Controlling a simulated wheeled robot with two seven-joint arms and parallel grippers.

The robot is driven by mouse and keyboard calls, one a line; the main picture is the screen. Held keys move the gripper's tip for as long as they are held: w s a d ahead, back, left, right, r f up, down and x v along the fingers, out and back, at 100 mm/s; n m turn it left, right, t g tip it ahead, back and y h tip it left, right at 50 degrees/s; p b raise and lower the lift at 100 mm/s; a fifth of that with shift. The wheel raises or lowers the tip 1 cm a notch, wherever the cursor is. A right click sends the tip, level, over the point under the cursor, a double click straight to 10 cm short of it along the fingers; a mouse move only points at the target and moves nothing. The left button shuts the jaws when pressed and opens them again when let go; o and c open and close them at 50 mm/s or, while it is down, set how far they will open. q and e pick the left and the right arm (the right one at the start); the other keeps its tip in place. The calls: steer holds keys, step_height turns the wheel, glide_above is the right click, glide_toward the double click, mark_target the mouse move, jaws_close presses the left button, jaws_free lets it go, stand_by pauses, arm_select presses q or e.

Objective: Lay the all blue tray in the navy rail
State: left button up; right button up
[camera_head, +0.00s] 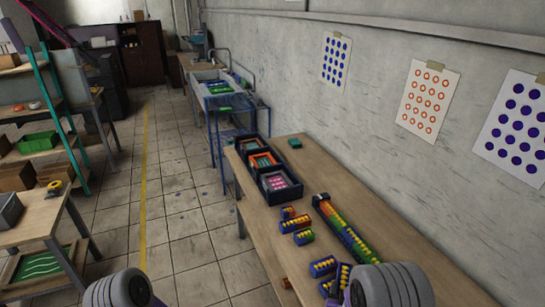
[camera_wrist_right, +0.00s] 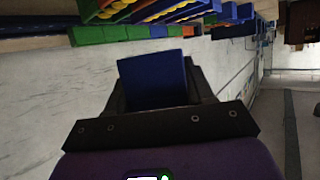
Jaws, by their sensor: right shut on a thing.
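My right gripper (camera_head: 341,284) is low in the head view, beside the table's near-left edge, its jaws partly hidden by my own wrist. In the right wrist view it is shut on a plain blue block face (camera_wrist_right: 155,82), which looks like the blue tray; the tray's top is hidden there. A blue tray with yellow dots (camera_head: 326,288) shows at the gripper in the head view. The navy rail (camera_head: 321,198) runs along the table, holding a row of coloured trays with yellow dots, red, orange and green among them. My left gripper is out of view.
Loose trays lie left of the rail: a red one (camera_head: 288,213), a mixed one (camera_head: 295,224), a blue one (camera_head: 304,237) and another blue one (camera_head: 323,266). Dark bins (camera_head: 281,197) stand at the table's far end. The wooden table (camera_head: 400,245) is bare right of the rail.

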steer(key=d+m+h, duration=0.1)
steer(key=m+g+h+p, duration=0.1)
steer(key=d+r+m+h, duration=0.1)
steer(key=shift+s+d+p, duration=0.25)
steer(key=shift+d+p, duration=0.05)
steer(key=shift+p, duration=0.05)
steer(key=s+d+m+g+h+p, duration=0.1)
steer(key=s+m+g+h+p, duration=0.1)
steer(key=s+m+g+h, duration=0.3)
steer(key=shift+s+d+m+g+h, duration=0.3)
steer(key=shift+s+m+g, duration=0.35)
steer(key=shift+m+g, duration=0.45)
step_height(320, 180, down, 5)
steer(key=shift+f+b, duration=0.1)
steer(key=shift+b, duration=0.35)
steer(key=shift+f, duration=2.15)
